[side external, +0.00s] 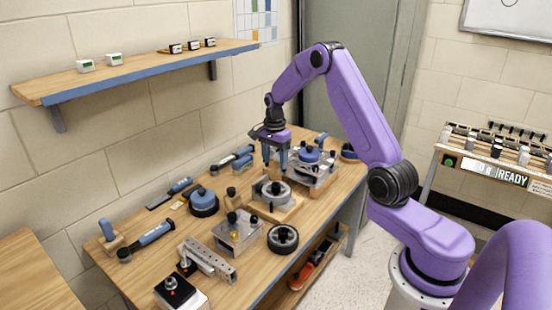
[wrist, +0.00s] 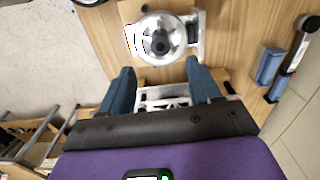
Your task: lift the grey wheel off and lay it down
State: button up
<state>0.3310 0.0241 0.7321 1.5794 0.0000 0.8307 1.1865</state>
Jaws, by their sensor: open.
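The grey wheel (side external: 271,190) sits in a metal fixture on a wooden base (side external: 288,211) near the middle of the bench. In the wrist view the round silver grey wheel (wrist: 149,42) has a dark centre and lies beyond my fingertips, near the top edge. My gripper (side external: 275,158) points down above the bench, behind the wheel and higher than it. In the wrist view the two blue fingers of my gripper (wrist: 161,72) are spread wide with nothing between them.
A metal fixture with a blue round part (side external: 308,155) stands close behind my gripper. A black wheel (side external: 283,239) and a plate with knobs (side external: 238,231) lie in front of the grey wheel. Blue-handled tools (side external: 152,235) lie left. A shelf (side external: 140,72) hangs on the wall.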

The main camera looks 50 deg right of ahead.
jog(key=shift+d+f, duration=0.2)
jog(key=shift+f, duration=2.35)
jog(key=shift+d+f, duration=0.15)
jog(key=shift+f, duration=2.4)
jog(key=shift+c, duration=0.4)
grip_shut()
jog(key=shift+r, duration=2.6)
notch_tip(320, 180, up, 3)
